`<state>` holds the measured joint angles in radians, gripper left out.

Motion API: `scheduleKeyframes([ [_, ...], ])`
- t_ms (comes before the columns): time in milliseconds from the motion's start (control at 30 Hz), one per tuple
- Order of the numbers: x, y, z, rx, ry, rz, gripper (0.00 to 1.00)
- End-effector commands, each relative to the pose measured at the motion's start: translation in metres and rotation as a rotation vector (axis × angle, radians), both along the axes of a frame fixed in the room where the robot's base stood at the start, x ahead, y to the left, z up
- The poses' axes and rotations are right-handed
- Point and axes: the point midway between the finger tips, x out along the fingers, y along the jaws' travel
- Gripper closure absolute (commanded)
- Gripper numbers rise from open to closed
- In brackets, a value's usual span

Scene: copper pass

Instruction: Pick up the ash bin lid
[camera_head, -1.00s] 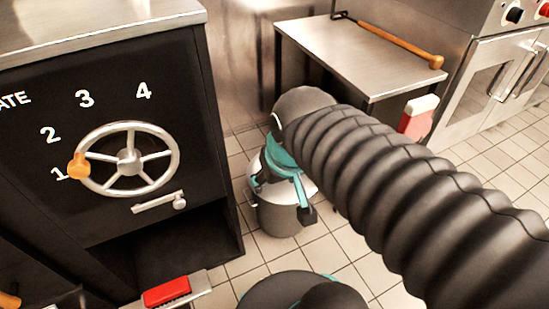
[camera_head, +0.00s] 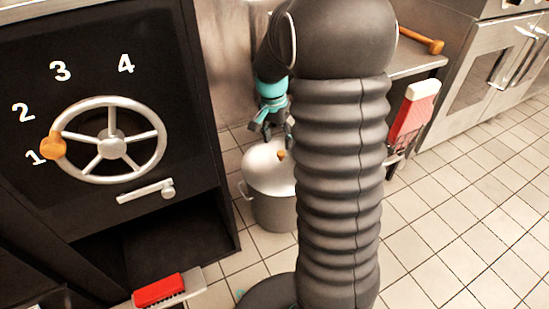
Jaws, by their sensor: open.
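The ash bin lid (camera_head: 262,160) is a pale metal dome with a small orange-brown knob (camera_head: 281,155) on top. It sits on the grey metal ash bin (camera_head: 270,208), which stands on the tiled floor in the middle of the view. My gripper (camera_head: 270,138), dark with a teal section above it, points down over the back of the lid, apart from the knob in the picture. It is open and empty. My arm hides the right side of the bin and lid. How high the fingertips are above the lid is hard to tell.
A black cabinet with a spoked handwheel (camera_head: 111,147) and numbers stands left. A red-handled object (camera_head: 160,290) lies at its foot. A steel table (camera_head: 418,62) and a red-and-white object (camera_head: 413,112) are behind my arm. Tiled floor is clear at right.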

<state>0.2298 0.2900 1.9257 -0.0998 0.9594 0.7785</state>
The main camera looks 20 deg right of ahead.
Motion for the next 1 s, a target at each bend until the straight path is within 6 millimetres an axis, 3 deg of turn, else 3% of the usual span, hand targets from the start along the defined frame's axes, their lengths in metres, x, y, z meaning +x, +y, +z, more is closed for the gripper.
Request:
scheduleKeyframes([
  [100, 0.025, -0.013, -0.01, -0.023, -0.01, -0.198, 0.41],
  [300, 0.051, -0.023, 0.009, -0.058, -0.081, -0.511, 0.41],
  [600, 0.05, -0.024, 0.009, -0.072, -0.102, -0.771, 0.41],
  [767, 0.049, -0.026, -0.011, -0.072, -0.099, -0.781, 0.41],
  [1000, 0.048, -0.031, -0.054, -0.072, -0.099, -0.779, 0.41],
])
